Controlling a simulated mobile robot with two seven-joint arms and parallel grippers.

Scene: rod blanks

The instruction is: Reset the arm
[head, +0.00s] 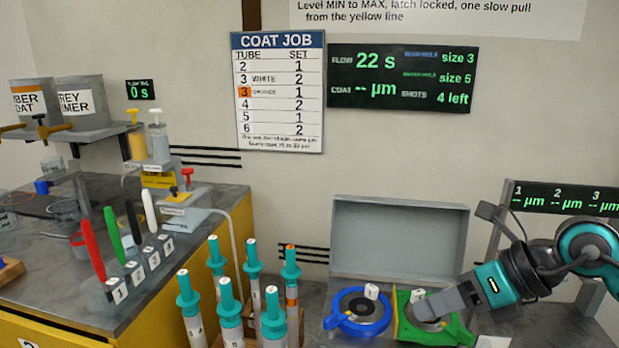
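My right arm comes in from the right edge. Its grey gripper (422,307) reaches left, low over the green ring-shaped holder (452,333) and hides part of it. The fingers are seen from the side, so I cannot tell whether they are open, or whether they touch the holder or a small white cube-like piece (417,295) at its back. My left gripper and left arm are not in view.
A blue ring holder (335,322) stands left of the green one, before an open grey box (400,238). Several teal-capped tubes (272,318) stand upright in the middle. A grey-topped bench (180,290) with colored pens and pump bottles is at left. A display (565,197) stands behind my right arm.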

